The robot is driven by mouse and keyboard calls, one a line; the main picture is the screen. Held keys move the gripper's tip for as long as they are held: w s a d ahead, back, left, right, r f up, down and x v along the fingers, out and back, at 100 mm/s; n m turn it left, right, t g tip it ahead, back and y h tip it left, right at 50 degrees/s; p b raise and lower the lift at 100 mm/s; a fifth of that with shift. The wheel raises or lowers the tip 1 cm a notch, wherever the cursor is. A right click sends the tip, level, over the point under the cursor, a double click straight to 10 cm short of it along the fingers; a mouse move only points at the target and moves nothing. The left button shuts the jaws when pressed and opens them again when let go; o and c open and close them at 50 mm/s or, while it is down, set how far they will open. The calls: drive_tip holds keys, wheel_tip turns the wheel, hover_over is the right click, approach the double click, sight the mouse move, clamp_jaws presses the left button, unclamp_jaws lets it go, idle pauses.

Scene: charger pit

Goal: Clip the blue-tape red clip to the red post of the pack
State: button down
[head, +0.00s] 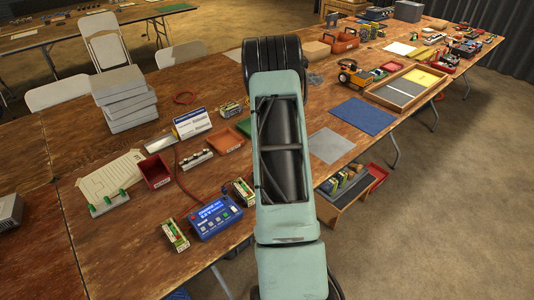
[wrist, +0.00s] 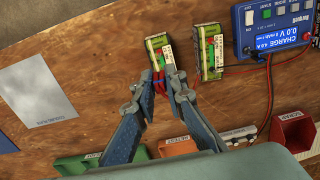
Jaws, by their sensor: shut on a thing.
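In the wrist view my gripper (wrist: 160,88) is shut on a small red clip (wrist: 158,78). A little blue shows at the clip between the fingertips, probably its tape. The clip is at the near end of a green and cream battery pack (wrist: 160,56); whether it touches a post I cannot tell, as the fingertips cover that end. A second similar pack (wrist: 210,50) stands to the right. In the head view my arm hides the gripper and clip; the charger (head: 215,217) shows.
In the wrist view a green tray (wrist: 90,163), an orange tray (wrist: 178,147), a small rack (wrist: 238,135) and a red tray (wrist: 296,130) line the lower side. A grey plate (wrist: 40,85) lies left. The head view shows another pack (head: 175,233) near the table edge.

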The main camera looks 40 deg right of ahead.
drive_tip(key=shift+f, duration=0.8)
drive_tip(key=shift+f+b, duration=0.2)
drive_tip(key=shift+b, duration=0.25)
drive_tip(key=shift+f+b, duration=2.3)
drive_tip(key=shift+f, duration=1.05)
drive_tip(key=shift+f+b, duration=0.2)
drive_tip(key=shift+b, duration=0.3)
drive_tip(key=c, duration=1.9)
unclamp_jaws()
drive_tip(key=shift+o, duration=0.3)
